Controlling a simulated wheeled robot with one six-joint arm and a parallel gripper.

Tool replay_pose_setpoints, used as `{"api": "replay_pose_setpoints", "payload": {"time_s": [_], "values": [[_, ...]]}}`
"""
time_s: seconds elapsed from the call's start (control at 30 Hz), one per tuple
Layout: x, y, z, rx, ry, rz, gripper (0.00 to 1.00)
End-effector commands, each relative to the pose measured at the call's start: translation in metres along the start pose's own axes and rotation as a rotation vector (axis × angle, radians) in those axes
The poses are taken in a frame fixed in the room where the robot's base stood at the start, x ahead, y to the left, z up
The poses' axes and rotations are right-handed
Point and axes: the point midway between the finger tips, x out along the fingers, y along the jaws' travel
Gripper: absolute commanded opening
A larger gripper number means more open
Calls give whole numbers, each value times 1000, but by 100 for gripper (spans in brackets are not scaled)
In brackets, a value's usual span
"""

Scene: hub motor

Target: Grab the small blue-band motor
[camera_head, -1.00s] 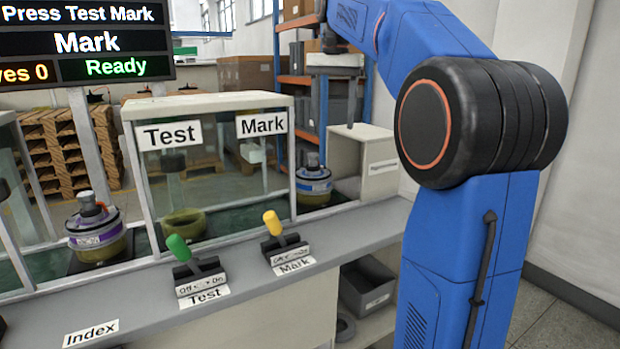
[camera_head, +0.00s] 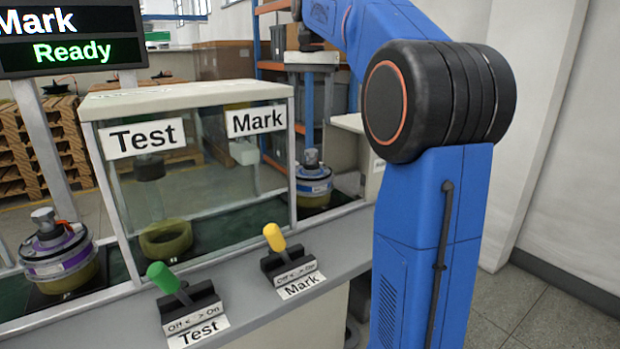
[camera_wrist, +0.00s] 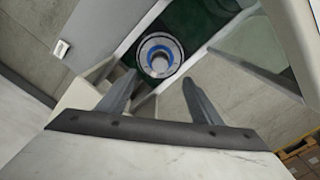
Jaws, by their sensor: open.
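The blue-band motor (camera_head: 314,182) stands upright on the green conveyor, just right of the glass enclosure, with a grey shaft on top. In the wrist view the motor (camera_wrist: 159,55) shows from above as a round body with a blue ring, beyond my gripper's fingertips. My gripper (camera_wrist: 155,82) is open and empty, its two fingers apart, with the motor apart from them. A purple-band motor (camera_head: 60,255) stands on the conveyor at the left.
The glass enclosure (camera_head: 112,190) with Test and Mark labels stands left of the blue-band motor. A green Test lever (camera_head: 163,277) and a yellow Mark lever (camera_head: 275,238) stand on the front ledge. A yellowish ring part (camera_head: 166,240) sits inside the enclosure.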

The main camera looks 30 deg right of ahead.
Motion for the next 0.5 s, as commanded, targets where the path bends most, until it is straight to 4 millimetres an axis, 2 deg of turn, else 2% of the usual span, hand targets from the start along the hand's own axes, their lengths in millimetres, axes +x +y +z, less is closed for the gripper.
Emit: {"api": "replay_pose_setpoints", "payload": {"time_s": [0.3, 0.5], "values": [[56, 0, 1, 0, -1, 1, 59], [75, 0, 0, 0, 0, 0, 59]]}}
